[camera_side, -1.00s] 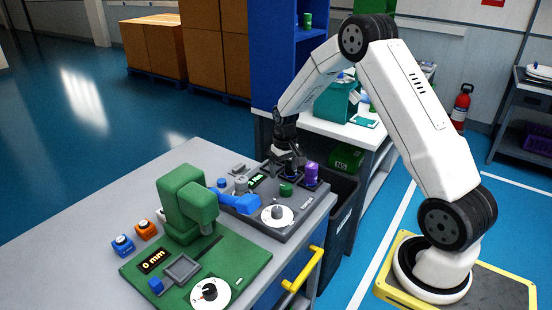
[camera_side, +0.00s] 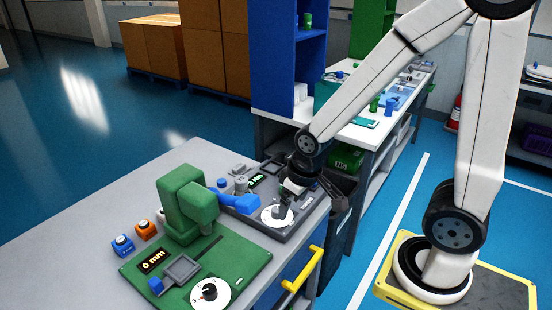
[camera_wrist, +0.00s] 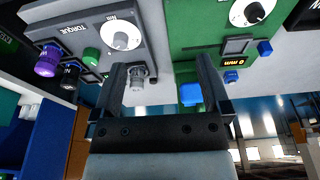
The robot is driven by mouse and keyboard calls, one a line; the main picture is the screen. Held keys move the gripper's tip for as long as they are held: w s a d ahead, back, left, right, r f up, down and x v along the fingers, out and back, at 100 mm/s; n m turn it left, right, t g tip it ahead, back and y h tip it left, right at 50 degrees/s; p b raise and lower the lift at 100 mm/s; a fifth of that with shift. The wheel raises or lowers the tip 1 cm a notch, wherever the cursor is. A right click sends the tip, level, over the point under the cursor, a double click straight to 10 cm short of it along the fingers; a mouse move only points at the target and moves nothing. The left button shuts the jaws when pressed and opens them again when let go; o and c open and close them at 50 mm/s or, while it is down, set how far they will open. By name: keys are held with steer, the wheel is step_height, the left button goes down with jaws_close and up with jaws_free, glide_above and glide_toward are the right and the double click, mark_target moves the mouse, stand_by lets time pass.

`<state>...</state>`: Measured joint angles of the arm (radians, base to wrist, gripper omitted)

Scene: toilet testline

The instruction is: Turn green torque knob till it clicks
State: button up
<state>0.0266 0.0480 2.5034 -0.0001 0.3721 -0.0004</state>
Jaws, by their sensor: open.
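The green torque knob (camera_wrist: 92,57) shows in the wrist view on the dark grey TORQUE panel (camera_wrist: 75,18), left of my fingers and outside the gap between them. In the side view my gripper (camera_side: 318,188) is over the right part of that panel and hides the knob. My gripper (camera_wrist: 162,72) is open, with its two dark fingers well apart and nothing held. A white Nm dial (camera_wrist: 121,36) sits beside the green knob; it also shows in the side view (camera_side: 277,216).
A purple knob (camera_wrist: 47,62) and a black knob (camera_wrist: 70,76) stand close to the green one. A grey knob (camera_wrist: 137,76) is near my left-hand finger.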

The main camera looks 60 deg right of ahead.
steer(key=shift+s+a, duration=0.4)
steer(key=shift+s, duration=0.4)
steer(key=shift+w, duration=0.1)
steer(key=w+d+f+m+g, duration=0.1)
steer(key=w+d+f, duration=0.2)
steer(key=w+d, duration=0.2)
steer(key=w+d+f+m, duration=0.2)
steer(key=w+d, duration=0.4)
steer(key=d, duration=0.3)
steer(key=w+d+f+m+g, duration=0.1)
steer(key=w+d+f, duration=0.3)
steer(key=d, duration=0.3)
steer(key=shift+w+d+m+g, duration=0.15)
steer(key=shift+w+m, duration=0.05)
steer(key=shift+w, duration=0.25)
steer(key=shift+w+d+m+g, duration=0.1)
steer(key=shift+w+m+g, duration=0.1)
steer(key=shift+w, duration=0.2)
steer(key=shift+f, duration=0.1)
